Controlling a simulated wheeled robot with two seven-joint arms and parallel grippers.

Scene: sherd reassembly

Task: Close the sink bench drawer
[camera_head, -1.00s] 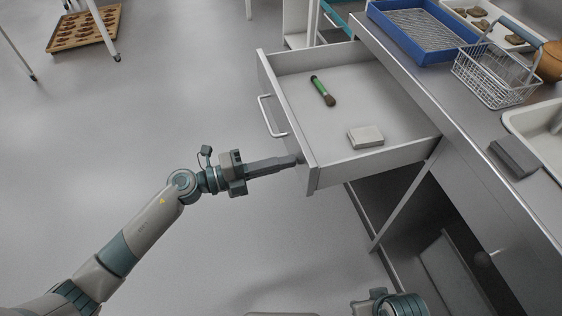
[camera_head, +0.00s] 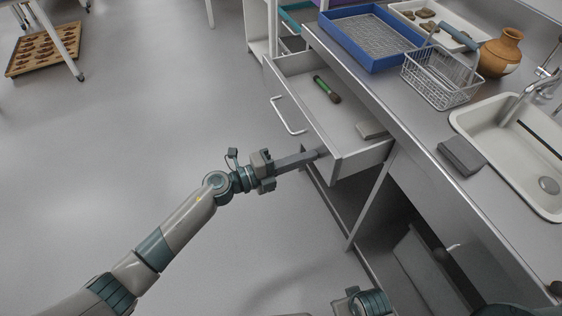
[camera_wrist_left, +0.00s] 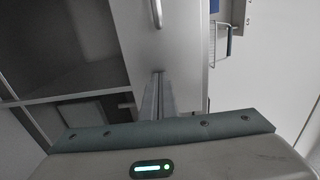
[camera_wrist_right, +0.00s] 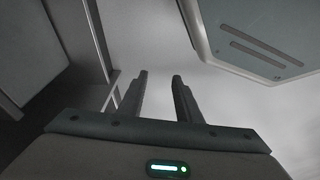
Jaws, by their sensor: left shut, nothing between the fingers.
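The sink bench drawer (camera_head: 333,139) stands partly open from the grey sink bench (camera_head: 402,137). It holds a brush with a green handle (camera_head: 326,89) and a grey block (camera_head: 371,130), partly hidden under the bench top. The drawer's bar handle (camera_head: 288,116) is on its front. My left gripper (camera_head: 318,154) is shut and empty, its fingertips against or very near the drawer front, nearer its lower end than the handle. In the left wrist view the shut fingers (camera_wrist_left: 158,97) point at the drawer front (camera_wrist_left: 170,50). My right gripper (camera_wrist_right: 159,75) is open and empty, over the floor.
On the bench are a blue tray (camera_head: 335,27), a wire basket (camera_head: 440,80), a clay jar (camera_head: 501,52), a dark grey block (camera_head: 461,156) and a sink (camera_head: 480,125). A tray of sherds (camera_head: 42,52) is on the far left. Open floor lies left of the bench.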

